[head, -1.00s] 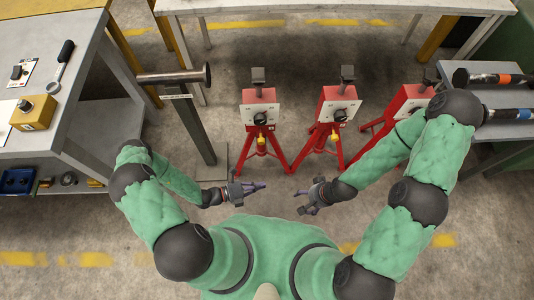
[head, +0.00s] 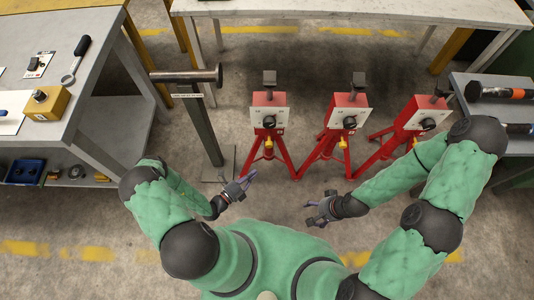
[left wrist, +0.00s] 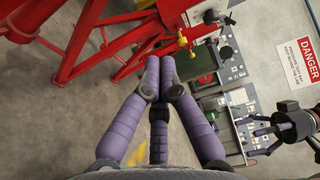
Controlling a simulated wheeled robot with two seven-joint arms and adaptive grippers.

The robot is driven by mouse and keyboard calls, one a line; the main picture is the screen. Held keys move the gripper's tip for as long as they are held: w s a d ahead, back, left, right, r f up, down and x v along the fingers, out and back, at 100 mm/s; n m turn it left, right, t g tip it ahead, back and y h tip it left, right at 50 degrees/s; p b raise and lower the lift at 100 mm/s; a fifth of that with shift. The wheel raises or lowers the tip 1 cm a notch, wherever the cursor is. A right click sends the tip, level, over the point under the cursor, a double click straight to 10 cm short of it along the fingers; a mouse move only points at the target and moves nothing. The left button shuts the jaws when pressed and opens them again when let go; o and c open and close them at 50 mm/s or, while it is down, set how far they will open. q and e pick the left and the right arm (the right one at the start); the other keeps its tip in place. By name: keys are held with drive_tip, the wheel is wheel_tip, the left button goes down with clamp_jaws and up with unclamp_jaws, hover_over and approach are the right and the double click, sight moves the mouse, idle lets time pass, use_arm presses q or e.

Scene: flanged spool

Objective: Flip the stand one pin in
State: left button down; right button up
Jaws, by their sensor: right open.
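Three red stands stand in a row in the head view: a left one (head: 268,112), a middle one (head: 343,120) and a right one (head: 424,117). Each has a grey box face with a black knob. A yellow pin (head: 268,142) shows low on the left stand's front. A yellow pin (left wrist: 182,40) on red structure also shows in the left wrist view, beyond my fingertips. My left gripper (head: 247,179) is in front of the left stand, apart from it, its purple fingers together and empty. My right gripper (head: 314,212) is open and empty, in front of the middle stand.
A grey post with a horizontal flanged spool (head: 185,76) stands left of the stands. A grey workbench (head: 88,95) is at the left, a shelf unit (head: 500,112) at the right, and a pale table (head: 350,12) behind. Floor between my grippers and the stands is clear.

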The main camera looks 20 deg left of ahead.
sight(269, 140)
use_arm(q)
drive_tip(key=w+a+b+x, duration=0.1)
drive_tip(key=a+b+x, duration=0.1)
drive_tip(key=x, duration=0.9)
drive_tip(key=shift+w+b, duration=0.55)
drive_tip(key=shift+b, duration=0.3)
